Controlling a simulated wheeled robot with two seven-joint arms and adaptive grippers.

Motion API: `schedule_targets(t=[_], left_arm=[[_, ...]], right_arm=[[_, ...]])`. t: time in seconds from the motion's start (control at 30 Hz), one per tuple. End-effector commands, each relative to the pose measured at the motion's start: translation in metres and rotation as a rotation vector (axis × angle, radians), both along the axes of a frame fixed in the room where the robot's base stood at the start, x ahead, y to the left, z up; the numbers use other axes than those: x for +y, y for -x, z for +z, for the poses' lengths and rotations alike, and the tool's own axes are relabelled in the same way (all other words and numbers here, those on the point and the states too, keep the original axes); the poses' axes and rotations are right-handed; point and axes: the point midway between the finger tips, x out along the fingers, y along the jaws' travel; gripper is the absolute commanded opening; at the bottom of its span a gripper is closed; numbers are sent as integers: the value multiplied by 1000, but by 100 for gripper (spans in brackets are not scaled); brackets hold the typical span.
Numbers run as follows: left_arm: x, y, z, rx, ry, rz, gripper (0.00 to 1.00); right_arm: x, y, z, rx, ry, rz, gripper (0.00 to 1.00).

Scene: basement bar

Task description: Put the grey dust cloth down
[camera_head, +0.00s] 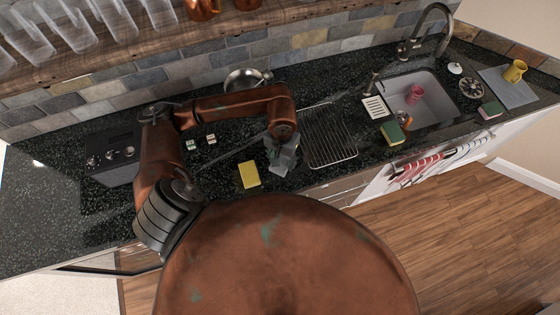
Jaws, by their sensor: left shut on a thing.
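My left arm reaches in from the left over the dark speckled counter (60,210). My left gripper (281,153) points down near the middle of the counter, just left of a wire rack. It is shut on the grey dust cloth (284,163), a small light grey piece at the fingertips. The gripper hides part of the cloth. I cannot tell whether the cloth touches the counter. My right gripper is not in view.
A yellow cloth or sponge (249,174) lies left of the gripper. The wire rack (329,136) stands right of it. Farther right are a green-and-yellow sponge (392,133) and the sink (432,108) with cups inside. A metal pan (243,79) is behind my arm.

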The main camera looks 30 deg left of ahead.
Motion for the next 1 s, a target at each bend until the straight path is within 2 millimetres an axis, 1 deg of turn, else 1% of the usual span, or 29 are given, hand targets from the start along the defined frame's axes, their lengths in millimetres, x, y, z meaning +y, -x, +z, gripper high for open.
schedule_targets(t=[0.17,0.23,0.33,0.4,0.5,0.7,0.9,0.93,1.0], left_arm=[[6,-5,-11,2,1,2,25],[11,-9,-17,2,0,2,25],[10,-7,-32,6,4,1,25],[10,-8,-40,4,4,1,25],[11,-9,-47,1,2,1,25],[11,-9,-48,-1,1,-1,25],[11,-9,-52,-1,1,-1,25],[11,-9,-51,0,1,-1,46],[11,-9,-51,0,1,-1,51]], right_arm=[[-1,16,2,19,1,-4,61],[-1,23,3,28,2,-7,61],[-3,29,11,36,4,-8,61],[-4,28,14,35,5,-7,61],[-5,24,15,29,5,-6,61],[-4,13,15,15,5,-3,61],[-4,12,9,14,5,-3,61],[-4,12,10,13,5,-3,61],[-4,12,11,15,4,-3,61]])
